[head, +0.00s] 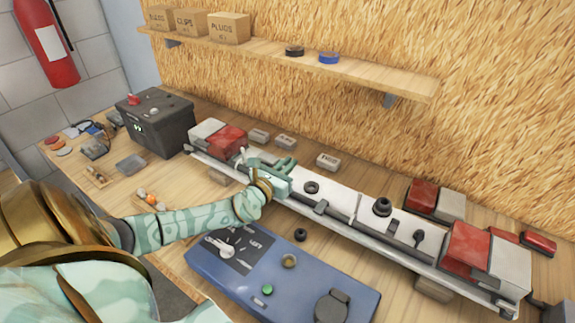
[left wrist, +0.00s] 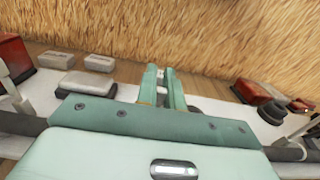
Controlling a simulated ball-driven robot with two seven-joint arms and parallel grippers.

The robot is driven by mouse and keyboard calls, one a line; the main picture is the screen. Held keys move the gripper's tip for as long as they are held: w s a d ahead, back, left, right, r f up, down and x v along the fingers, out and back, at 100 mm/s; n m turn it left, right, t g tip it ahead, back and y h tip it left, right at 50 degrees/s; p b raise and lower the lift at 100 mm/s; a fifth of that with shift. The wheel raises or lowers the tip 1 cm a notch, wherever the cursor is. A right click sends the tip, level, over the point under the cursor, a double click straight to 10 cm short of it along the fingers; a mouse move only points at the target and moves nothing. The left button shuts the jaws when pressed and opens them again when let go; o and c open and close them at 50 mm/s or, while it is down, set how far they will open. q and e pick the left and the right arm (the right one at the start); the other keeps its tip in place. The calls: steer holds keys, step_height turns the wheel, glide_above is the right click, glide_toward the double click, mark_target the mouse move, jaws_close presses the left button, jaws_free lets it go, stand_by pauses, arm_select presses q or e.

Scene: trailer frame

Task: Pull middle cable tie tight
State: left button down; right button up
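A long white frame rail (head: 343,207) runs across the bench with a dark cable (head: 335,219) along it. My teal left gripper (head: 274,166) is over the left part of the rail, its fingers pointing towards the wall. In the left wrist view the two fingers (left wrist: 165,86) lie close together with a narrow gap. I cannot see whether anything is between them. I cannot tell which is the middle cable tie. My right gripper is not in view.
A blue panel (head: 300,272) with a green button lies in front of the rail. Red and white blocks (head: 218,137) are at the rail's left end, with more (head: 478,250) at the right. A dark box (head: 155,122) stands at left. A shelf (head: 300,55) hangs above.

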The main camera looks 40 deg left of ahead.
arm_select(q)
step_height(320, 180, up, 3)
steer(key=shift+f+p, duration=0.15)
steer(key=shift+p, duration=0.85)
steer(key=c, duration=1.5)
jaws_free()
steer(key=shift+s, duration=0.1)
steer(key=s+d, duration=0.1)
steer(key=s, duration=1.5)
steer(key=shift+d, duration=0.4)
